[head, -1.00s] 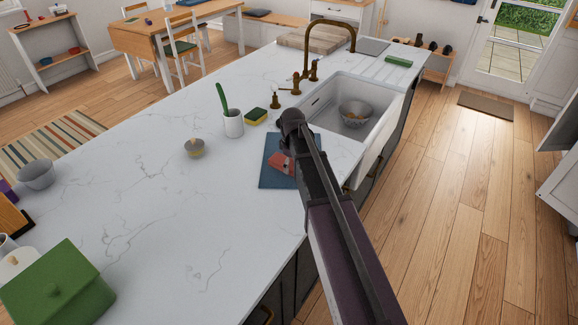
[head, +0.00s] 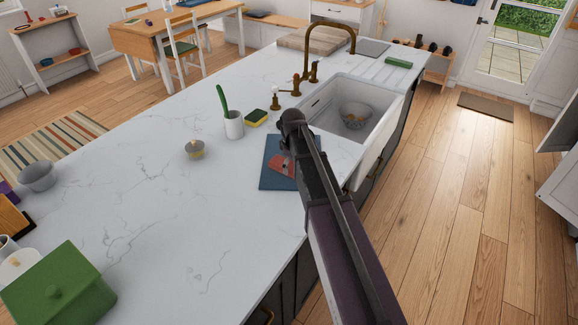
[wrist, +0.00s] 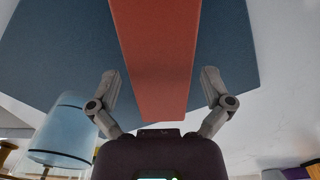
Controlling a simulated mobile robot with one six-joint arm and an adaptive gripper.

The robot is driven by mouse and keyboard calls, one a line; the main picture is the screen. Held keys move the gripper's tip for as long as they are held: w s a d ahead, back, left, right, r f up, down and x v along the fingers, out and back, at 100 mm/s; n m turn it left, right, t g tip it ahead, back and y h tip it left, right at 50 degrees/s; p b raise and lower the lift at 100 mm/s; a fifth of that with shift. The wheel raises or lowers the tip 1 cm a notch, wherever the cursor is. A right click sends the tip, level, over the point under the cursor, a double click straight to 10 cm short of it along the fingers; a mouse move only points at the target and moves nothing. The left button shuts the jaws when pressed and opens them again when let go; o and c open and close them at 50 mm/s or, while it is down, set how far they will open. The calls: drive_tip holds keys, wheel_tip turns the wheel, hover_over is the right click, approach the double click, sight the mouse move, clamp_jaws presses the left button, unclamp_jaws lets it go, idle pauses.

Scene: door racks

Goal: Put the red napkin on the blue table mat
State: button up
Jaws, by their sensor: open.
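The red napkin (head: 281,167) lies on the blue table mat (head: 271,181) on the white worktop, partly behind my arm in the head view. In the wrist view the napkin (wrist: 155,50) is a long red strip across the blue mat (wrist: 60,55). My gripper (wrist: 161,84) is open, with one finger on each side of the napkin's near end and a clear gap on both sides. The fingers are hidden in the head view. Whether the napkin lies fully flat cannot be told.
The sink (head: 345,118) with a metal bowl (head: 356,115) is just beyond the mat. A green box (head: 58,290) is at the near left. The worktop between is clear.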

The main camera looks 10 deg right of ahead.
sight(292, 168)
wheel_tip(292, 168, up, 11)
drive_tip(key=p, duration=1.1)
drive_tip(key=shift+r, duration=0.2)
idle(0.4)
drive_tip(key=s+m, duration=0.9)
drive_tip(key=s, duration=1.1)
drive_tip(key=shift+s+a, duration=0.25)
drive_tip(key=shift+s, duration=0.1)
